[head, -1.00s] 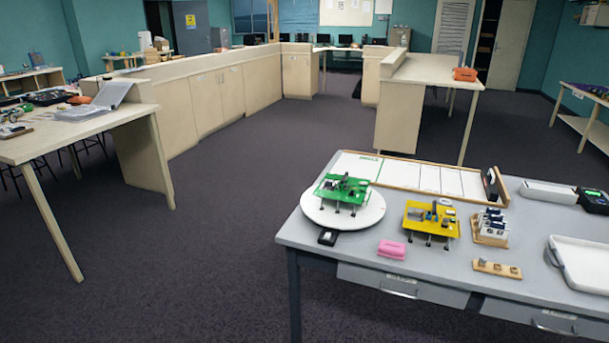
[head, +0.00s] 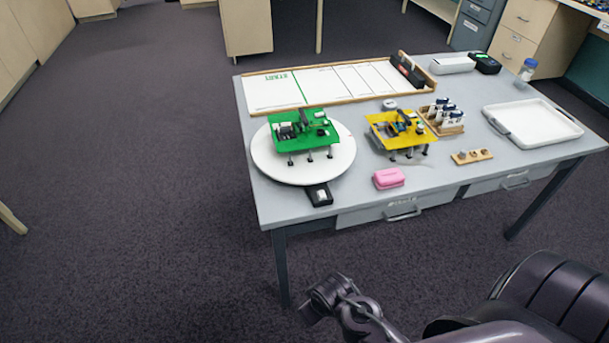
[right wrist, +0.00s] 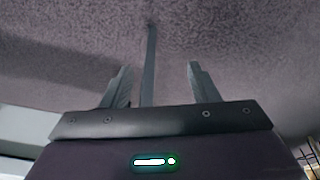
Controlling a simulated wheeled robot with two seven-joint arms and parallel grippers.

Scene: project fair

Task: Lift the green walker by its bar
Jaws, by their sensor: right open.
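The green walker (head: 318,130), a green plate on short dark legs with parts and a dark bar on top, stands on a round white turntable (head: 268,163) at the table's left end. A similar yellow walker (head: 384,137) stands to its right. My right gripper (head: 318,298) is low in front of the table, below and well away from the green walker. In the right wrist view its two fingers (right wrist: 158,64) are apart with nothing held; a table leg (right wrist: 149,55) shows beyond them. My left gripper is not in view.
The grey table (head: 430,185) also holds a white lane board (head: 345,87), a pink block (head: 388,178), a small black box (head: 319,194), a wooden rack (head: 446,127) and a white tray (head: 540,124). The floor left of the table is clear.

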